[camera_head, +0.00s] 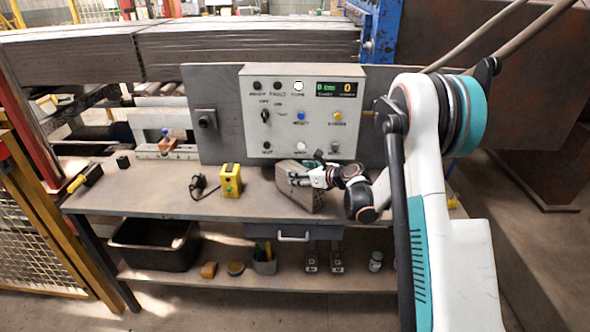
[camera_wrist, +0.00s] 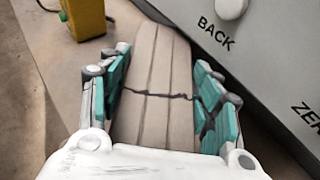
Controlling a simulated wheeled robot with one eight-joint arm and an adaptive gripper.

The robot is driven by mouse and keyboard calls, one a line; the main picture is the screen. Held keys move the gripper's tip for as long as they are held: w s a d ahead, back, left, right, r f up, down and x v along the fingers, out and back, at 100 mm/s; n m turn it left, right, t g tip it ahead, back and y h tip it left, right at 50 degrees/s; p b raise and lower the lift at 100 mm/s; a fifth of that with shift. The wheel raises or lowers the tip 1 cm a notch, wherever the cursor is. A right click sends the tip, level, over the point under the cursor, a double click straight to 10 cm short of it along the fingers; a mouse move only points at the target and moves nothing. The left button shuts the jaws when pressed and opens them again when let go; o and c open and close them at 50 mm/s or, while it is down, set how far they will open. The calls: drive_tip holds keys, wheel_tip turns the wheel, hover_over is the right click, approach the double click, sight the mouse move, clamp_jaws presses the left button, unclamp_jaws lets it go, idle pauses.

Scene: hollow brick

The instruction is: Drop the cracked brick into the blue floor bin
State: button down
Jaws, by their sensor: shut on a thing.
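The cracked brick (camera_head: 297,193) is a grey-beige ribbed block at the front of the control box on the bench. In the wrist view the brick (camera_wrist: 152,120) has a dark jagged crack across its width. My gripper (camera_head: 312,177) is shut on it, with teal finger pads on both sides in the wrist view (camera_wrist: 160,75). The brick sits tilted in the head view, and I cannot tell whether it touches the bench top. No blue floor bin shows in either view.
The control panel (camera_head: 290,120) stands close behind the brick. A yellow device (camera_head: 230,181) with a black cable lies on the bench (camera_head: 150,200) to the left. A dark tray (camera_head: 150,257) and small items are on the lower shelf.

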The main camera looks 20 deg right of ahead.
drive_tip(key=shift+w+a, duration=0.2)
drive_tip(key=shift+w, duration=0.25)
drive_tip(key=shift+w+a+f, duration=0.1)
drive_tip(key=shift+a+f, duration=0.05)
drive_tip(key=shift+f, duration=0.1)
drive_tip(key=shift+d, duration=0.25)
drive_tip(key=shift+a+f, duration=0.15)
drive_tip(key=c, duration=0.5)
unclamp_jaws()
